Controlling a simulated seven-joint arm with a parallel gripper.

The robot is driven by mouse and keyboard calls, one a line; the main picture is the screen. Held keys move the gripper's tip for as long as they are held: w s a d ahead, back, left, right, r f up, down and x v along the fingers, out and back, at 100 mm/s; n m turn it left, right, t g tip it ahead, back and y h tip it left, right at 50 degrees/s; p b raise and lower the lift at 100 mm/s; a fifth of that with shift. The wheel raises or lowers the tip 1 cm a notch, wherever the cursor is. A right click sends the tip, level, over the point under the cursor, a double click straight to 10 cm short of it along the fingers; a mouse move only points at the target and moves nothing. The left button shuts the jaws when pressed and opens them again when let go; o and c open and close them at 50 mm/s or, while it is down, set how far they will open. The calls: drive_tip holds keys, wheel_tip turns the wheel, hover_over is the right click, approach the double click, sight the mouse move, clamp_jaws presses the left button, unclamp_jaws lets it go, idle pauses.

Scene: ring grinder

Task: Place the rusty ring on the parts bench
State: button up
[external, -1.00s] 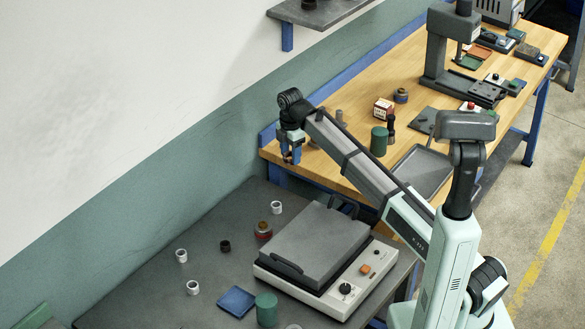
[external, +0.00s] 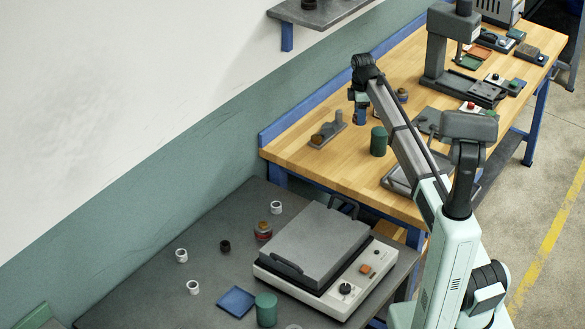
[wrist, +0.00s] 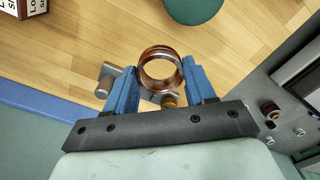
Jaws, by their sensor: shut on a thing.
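The rusty ring (wrist: 147,67), brown and coppery, sits between the two blue fingers of my gripper (wrist: 160,72) in the wrist view. My gripper is shut on it. In the external view my gripper (external: 360,115) hangs over the wooden bench (external: 325,165), apparently the parts bench; I cannot make out the ring there. Bare wood of the bench (wrist: 80,50) shows behind the ring in the wrist view. The ring looks held above the surface, but its exact height is unclear.
A grey fixture (external: 327,131) stands near the bench's back left. A green cylinder (external: 378,141) and a dark tray (external: 400,178) are to its right. The wood's front left is clear.

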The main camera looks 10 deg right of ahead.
sight(358, 145)
drive_tip(key=shift+d+f, duration=0.1)
drive_tip(key=shift+f, duration=4.9)
drive_tip(key=shift+f, duration=0.1)
drive_tip(key=o, duration=1.1)
wheel_tip(358, 145, up, 12)
